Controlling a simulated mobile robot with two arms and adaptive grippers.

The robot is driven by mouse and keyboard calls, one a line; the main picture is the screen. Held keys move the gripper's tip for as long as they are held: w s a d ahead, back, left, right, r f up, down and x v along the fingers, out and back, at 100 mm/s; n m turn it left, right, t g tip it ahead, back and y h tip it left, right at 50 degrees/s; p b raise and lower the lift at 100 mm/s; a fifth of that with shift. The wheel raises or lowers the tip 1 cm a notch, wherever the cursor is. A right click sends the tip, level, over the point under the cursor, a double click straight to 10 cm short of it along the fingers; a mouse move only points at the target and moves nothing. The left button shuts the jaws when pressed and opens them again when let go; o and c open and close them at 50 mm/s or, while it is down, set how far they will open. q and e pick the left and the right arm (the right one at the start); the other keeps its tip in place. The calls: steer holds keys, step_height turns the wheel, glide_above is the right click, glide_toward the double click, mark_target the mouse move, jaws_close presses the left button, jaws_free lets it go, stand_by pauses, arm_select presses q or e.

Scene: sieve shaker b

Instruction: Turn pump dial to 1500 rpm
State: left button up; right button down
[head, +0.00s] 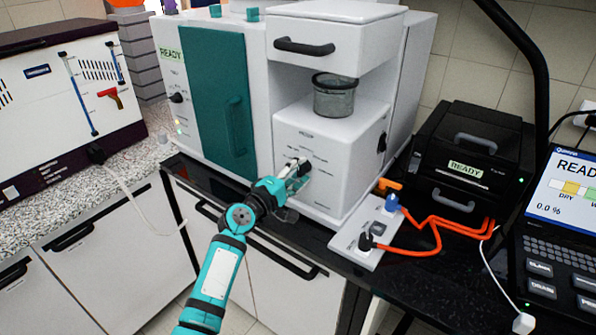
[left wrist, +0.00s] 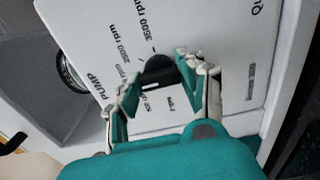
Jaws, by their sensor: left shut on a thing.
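The pump dial (left wrist: 158,66) is a dark round knob on the white front panel of the sieve shaker (head: 342,150). In the left wrist view the panel carries the word PUMP and printed rpm marks, one reading 3500 rpm. My left gripper (left wrist: 163,80) has its fingers on either side of the dial and is shut on it. In the head view my left gripper (head: 296,172) reaches the panel from the front, and its fingers partly hide the dial. I cannot tell which mark the dial points to. My right gripper is not in view.
A glass-like sieve pan (head: 334,97) sits above the panel. A power strip (head: 370,236) with orange cables lies right of the shaker. A black device (head: 468,160) and a laptop-like unit (head: 565,200) stand farther right. A teal door (head: 215,100) is left of the panel.

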arm_select(q)
steer(key=o, duration=1.2)
steer(key=shift+c, duration=0.2)
steer(key=shift+a, duration=0.1)
steer(key=v, duration=1.2)
